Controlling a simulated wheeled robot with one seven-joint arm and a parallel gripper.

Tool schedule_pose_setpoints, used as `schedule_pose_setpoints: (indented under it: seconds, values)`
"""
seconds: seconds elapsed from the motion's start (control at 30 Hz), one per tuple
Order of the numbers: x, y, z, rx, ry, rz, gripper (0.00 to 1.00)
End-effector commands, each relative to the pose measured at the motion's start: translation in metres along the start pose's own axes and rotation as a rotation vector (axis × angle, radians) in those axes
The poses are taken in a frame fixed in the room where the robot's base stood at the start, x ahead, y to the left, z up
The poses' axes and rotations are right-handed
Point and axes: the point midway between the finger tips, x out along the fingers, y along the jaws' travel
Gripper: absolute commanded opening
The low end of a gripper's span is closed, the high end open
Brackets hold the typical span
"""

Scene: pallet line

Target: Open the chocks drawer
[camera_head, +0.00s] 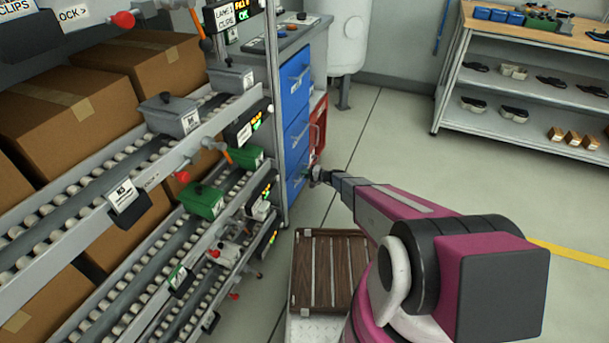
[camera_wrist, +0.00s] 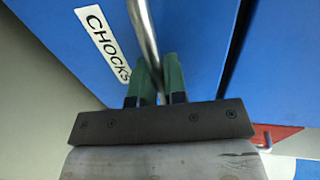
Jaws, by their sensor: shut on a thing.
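The chocks drawer has a blue front (camera_wrist: 75,55) with a white label reading "CHOCKS" (camera_wrist: 103,44) and a metal bar handle (camera_wrist: 144,30). In the head view it appears to be the lowest blue front (camera_head: 296,172) of the cabinet, looking about flush with the fronts above. My gripper (camera_head: 318,175) reaches it from the right. In the wrist view my gripper (camera_wrist: 154,85) has its green fingers on either side of the bar, shut on it. The fingers hide part of the handle.
A red-fronted cabinet (camera_head: 318,125) stands just behind the blue one. A roller rack with cartons (camera_head: 155,75) and bins fills the left. A brown slatted pallet (camera_head: 331,265) lies below my arm. A shelf bench (camera_head: 530,85) stands back right. Open floor (camera_head: 400,140) lies between.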

Motion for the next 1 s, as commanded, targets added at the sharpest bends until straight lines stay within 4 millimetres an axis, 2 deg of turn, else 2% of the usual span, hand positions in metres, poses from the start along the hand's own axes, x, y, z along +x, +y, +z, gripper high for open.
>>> schedule_pose_setpoints:
  seconds: [0.17,0.37,0.8,1.0]
  values:
    - [-0.014,0.003,0.001,0.000,0.000,0.001,0.00]
    - [-0.052,0.011,0.001,0.002,0.002,0.001,0.00]
    - [-0.170,0.035,0.001,0.000,0.002,0.001,0.00]
    - [-0.216,0.045,0.001,0.001,0.002,0.001,0.00]
